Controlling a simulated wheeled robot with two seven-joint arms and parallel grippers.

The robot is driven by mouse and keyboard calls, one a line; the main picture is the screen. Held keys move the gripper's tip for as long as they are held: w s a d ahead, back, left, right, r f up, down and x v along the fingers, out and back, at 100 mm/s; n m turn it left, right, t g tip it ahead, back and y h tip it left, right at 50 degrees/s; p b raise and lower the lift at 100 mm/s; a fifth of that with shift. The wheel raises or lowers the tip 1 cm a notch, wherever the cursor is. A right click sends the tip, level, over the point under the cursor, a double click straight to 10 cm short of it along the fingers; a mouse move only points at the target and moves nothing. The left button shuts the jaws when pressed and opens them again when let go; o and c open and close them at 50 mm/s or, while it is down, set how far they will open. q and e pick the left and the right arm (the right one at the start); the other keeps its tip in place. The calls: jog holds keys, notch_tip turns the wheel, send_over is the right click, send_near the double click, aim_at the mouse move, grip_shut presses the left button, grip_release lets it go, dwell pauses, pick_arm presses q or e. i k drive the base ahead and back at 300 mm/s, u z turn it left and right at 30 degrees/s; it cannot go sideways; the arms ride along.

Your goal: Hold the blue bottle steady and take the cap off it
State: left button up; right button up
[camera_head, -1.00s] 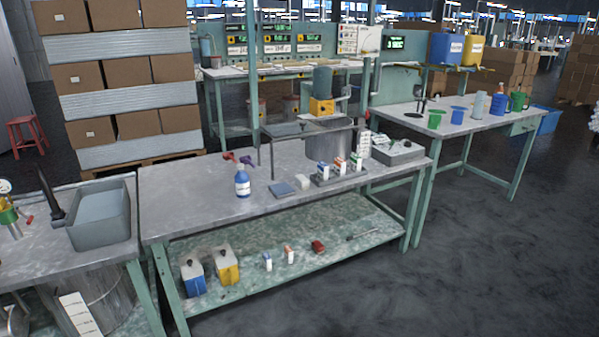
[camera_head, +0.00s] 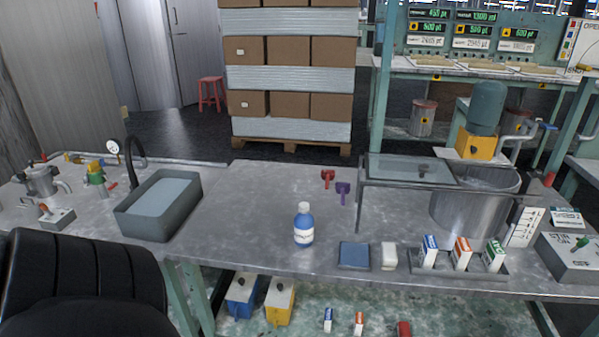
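The blue bottle (camera_head: 304,229) stands upright near the front edge of the grey workbench (camera_head: 262,200), about the middle of the view. It has a white label and a pale cap (camera_head: 304,207) on top. Nothing touches the bottle. Neither of my grippers is in view.
A grey basin (camera_head: 158,207) sits left of the bottle. A blue pad (camera_head: 354,256), a white block (camera_head: 389,256) and a rack with several small boxes (camera_head: 462,254) lie to the right. Red (camera_head: 328,177) and purple (camera_head: 343,190) items lie behind. A black chair (camera_head: 85,280) stands at front left.

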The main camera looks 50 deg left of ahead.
aim_at(304, 222)
jog(key=u, duration=1)
jog(key=i, duration=1.1)
jog(key=u, duration=1)
